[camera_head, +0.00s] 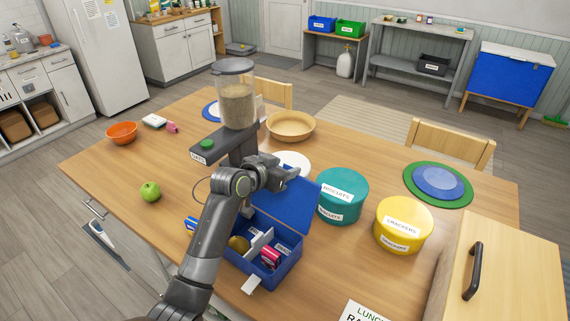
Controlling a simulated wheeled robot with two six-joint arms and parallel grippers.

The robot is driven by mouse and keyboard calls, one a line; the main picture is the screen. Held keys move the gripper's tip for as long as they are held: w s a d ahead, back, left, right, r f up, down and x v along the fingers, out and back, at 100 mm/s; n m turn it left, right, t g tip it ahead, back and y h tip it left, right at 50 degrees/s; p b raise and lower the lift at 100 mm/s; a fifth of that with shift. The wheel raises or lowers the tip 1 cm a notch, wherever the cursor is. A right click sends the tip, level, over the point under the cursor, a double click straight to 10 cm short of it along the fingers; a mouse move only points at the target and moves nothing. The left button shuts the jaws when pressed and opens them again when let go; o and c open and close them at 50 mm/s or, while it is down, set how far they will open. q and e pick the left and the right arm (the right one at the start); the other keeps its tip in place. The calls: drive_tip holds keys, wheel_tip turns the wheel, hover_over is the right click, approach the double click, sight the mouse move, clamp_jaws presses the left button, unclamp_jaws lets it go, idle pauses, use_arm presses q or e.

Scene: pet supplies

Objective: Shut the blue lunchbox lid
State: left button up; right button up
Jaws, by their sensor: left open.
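The blue lunchbox (283,264) stands on the wooden table, near the middle front. Its lid (291,205) is raised and leans back on the far side. Inside the box are a white divider, a yellow-brown item (239,244) and a pink-red carton (271,257). My left gripper (290,174) is above and behind the upper left part of the lid, with its fingers pointing right. It is open and holds nothing that I can see. I cannot tell whether it touches the lid. My forearm hides the box's left side. My right gripper is not in view.
A teal biscuit tin (342,196) stands just right of the lid, with a yellow cracker tin (403,226) beyond it. A feeder with a clear hopper (237,107) stands behind my gripper. The table's left part is mostly clear.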

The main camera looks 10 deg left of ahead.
use_arm(q)
drive_tip(key=shift+w+d+f, duration=0.15)
drive_tip(key=shift+w, duration=0.3)
drive_tip(key=shift+c, duration=0.3)
clamp_jaws()
